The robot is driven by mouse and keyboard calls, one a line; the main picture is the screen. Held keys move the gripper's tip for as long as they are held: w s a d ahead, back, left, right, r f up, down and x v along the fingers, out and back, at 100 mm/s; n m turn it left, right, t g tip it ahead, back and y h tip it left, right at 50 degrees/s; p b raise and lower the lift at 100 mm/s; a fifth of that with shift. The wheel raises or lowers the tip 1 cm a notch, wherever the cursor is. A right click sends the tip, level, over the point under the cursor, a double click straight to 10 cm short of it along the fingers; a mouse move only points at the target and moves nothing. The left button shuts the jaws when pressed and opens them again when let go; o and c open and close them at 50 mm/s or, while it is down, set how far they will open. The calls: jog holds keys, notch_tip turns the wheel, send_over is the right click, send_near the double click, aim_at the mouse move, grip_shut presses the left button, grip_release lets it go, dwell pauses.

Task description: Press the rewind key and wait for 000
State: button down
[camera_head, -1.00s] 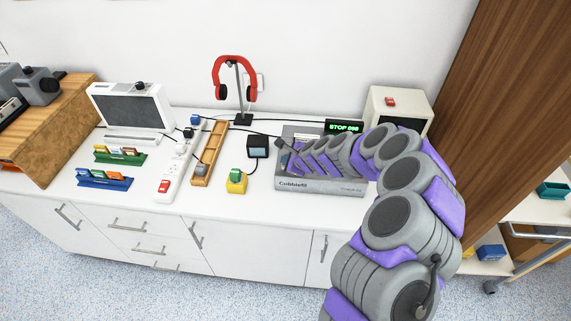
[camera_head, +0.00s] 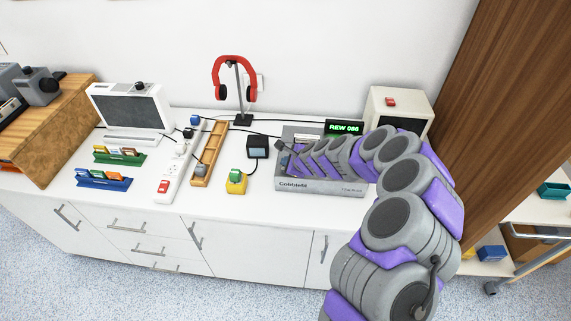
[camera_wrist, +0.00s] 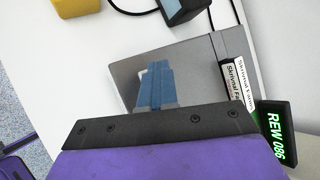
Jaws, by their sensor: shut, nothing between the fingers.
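The grey tape machine (camera_head: 292,184) sits on the white counter, its front lettered in dark print; it also shows in the wrist view (camera_wrist: 205,62). Its black display (camera_head: 344,128) stands at the back and reads REW 086 in green, the same as in the wrist view (camera_wrist: 274,135). My gripper (camera_head: 282,145) is over the left part of the machine's top. In the wrist view my gripper (camera_wrist: 155,72) is shut and empty, its blue-grey fingers together, pointing at the machine's top. The rewind key is hidden, and I cannot tell whether the fingertips touch it.
Left of the machine are a small black-framed screen (camera_head: 257,146), a yellow block with a green button (camera_head: 236,183), a wooden tray (camera_head: 202,178) and a power strip (camera_head: 168,183). Red headphones (camera_head: 219,78) hang behind. A beige box (camera_head: 401,103) and wooden panel (camera_head: 500,110) stand right.

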jog(key=shift+r+p, duration=1.1)
jog(key=shift+r, duration=0.2)
notch_tip(320, 180, up, 5)
jog(key=p, duration=0.4)
dwell(0.5)
